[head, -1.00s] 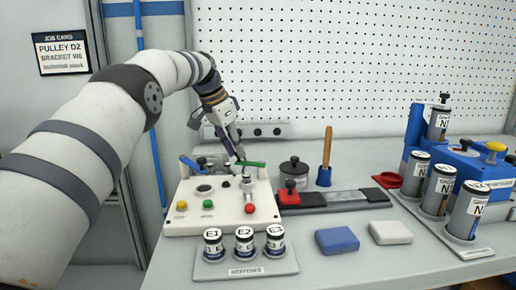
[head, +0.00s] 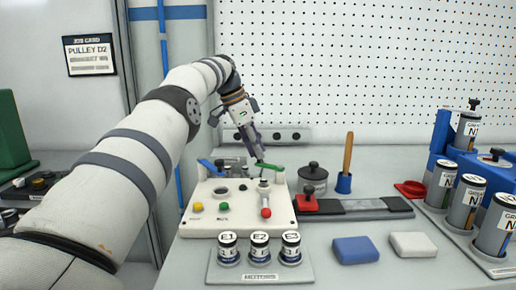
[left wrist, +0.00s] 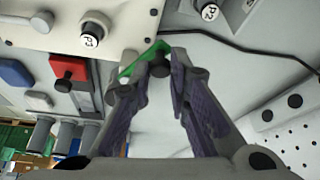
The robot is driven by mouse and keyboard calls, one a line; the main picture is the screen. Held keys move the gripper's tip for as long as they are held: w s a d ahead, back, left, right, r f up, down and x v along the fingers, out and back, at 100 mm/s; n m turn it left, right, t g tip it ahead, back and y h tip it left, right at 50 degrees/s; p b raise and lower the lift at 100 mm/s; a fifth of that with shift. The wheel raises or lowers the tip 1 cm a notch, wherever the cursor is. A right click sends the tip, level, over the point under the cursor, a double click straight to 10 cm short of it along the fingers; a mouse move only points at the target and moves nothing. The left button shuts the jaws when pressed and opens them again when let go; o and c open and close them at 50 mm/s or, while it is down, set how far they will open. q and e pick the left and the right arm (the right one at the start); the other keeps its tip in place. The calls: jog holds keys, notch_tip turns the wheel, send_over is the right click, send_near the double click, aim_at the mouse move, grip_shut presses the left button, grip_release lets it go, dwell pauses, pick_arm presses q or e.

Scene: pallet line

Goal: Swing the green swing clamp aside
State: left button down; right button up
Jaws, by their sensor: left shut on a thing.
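The green swing clamp (head: 271,167) is a short green arm at the back right of the white fixture block (head: 210,230). It points to the right in the head view. My left gripper (head: 259,159) reaches down to it from above and is shut on it. In the left wrist view the green clamp (left wrist: 140,62) shows between the fingers, with a dark round knob by the fingertips. The fingers partly hide the clamp. A blue clamp (head: 208,167) stands at the block's back left. My right gripper is not in view.
The block carries colored buttons and a red-tipped lever (head: 266,212). Canisters in a rack (head: 258,278) stand in front. A dark pot (head: 312,177) and a wooden-handled tool (head: 348,155) stand to the right. A pegboard wall rises behind.

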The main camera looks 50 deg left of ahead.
pick_arm(q)
jog(key=shift+f, duration=0.2)
jog(key=c, duration=1.5)
grip_release()
jog(key=shift+w, duration=0.15)
jog(key=shift+r, duration=0.15)
jog(key=shift+s+a+r, duration=0.1)
jog(key=shift+s+r, duration=0.1)
jog(key=shift+r, duration=0.15)
jog(key=shift+s+a+r, duration=0.1)
jog(key=shift+s+r, duration=0.1)
jog(key=shift+s, duration=0.05)
jog(key=s+a, duration=0.1)
jog(key=s, duration=0.2)
jog(key=s+a, duration=0.2)
jog(key=s, duration=0.1)
jog(key=s+a, duration=0.1)
jog(key=s, duration=0.2)
jog(key=shift+s+a+f, duration=0.2)
jog(key=shift+s, duration=0.05)
jog(key=shift+s+a+r, duration=0.1)
jog(key=shift+s+a, duration=0.2)
jog(key=shift+s, duration=0.15)
